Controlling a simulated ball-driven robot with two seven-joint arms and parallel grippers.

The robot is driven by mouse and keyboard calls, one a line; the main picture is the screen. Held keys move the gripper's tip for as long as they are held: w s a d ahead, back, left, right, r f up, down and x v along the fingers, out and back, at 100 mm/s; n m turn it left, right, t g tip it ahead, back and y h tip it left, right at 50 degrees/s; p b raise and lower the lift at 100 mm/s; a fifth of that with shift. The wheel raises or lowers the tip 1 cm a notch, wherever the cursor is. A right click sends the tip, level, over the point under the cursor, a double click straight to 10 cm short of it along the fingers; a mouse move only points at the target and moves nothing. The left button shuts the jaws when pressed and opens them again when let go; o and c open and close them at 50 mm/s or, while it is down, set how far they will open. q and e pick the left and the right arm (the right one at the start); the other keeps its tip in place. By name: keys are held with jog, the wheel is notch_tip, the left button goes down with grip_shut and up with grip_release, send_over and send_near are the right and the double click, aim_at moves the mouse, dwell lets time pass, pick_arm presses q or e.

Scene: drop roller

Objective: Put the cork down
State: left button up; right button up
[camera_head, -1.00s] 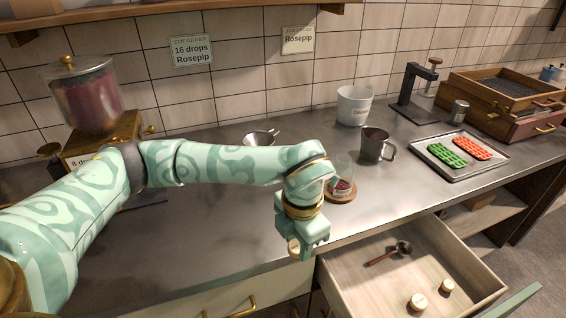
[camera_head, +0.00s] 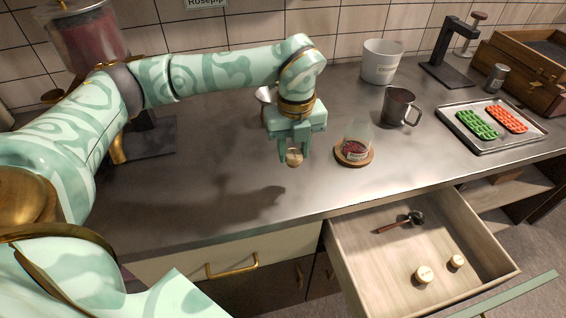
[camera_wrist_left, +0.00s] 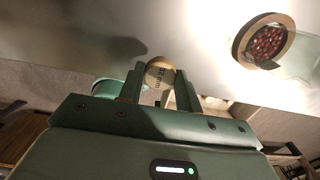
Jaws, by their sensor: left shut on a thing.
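The cork (camera_head: 294,157) is a small tan round stopper. My left gripper (camera_head: 293,160) is shut on it and holds it above the steel counter (camera_head: 215,195), left of the glass jar. In the left wrist view the cork (camera_wrist_left: 160,73) sits between the two fingertips, with dark lettering on its pale face. Whether the cork touches the counter cannot be told for sure; it looks raised. My right gripper is not in view, though part of my right arm shows at the lower left.
A glass jar (camera_head: 357,140) with red contents stands on a round wooden coaster. A metal mug (camera_head: 397,107) and a tray (camera_head: 490,140) with green and orange molds are farther right. The open drawer (camera_head: 360,275) holds a spoon and two corks. The counter's front left is clear.

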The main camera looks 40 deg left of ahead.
pick_arm(q)
jog(key=shift+w+a+f, duration=0.15)
jog(key=shift+a+f, duration=0.75)
jog(key=shift+f, duration=0.3)
jog(key=f, duration=0.1)
jog(key=a+f+b, duration=0.1)
jog(key=f, duration=0.1)
jog(key=f+b, duration=0.1)
jog(key=f, duration=0.1)
jog(key=shift+a, duration=0.3)
jog(key=shift+r, duration=0.15)
jog(key=o, duration=1)
jog(key=shift+c, duration=0.2)
notch_tip(320, 180, up, 12)
jog(key=p, duration=0.3)
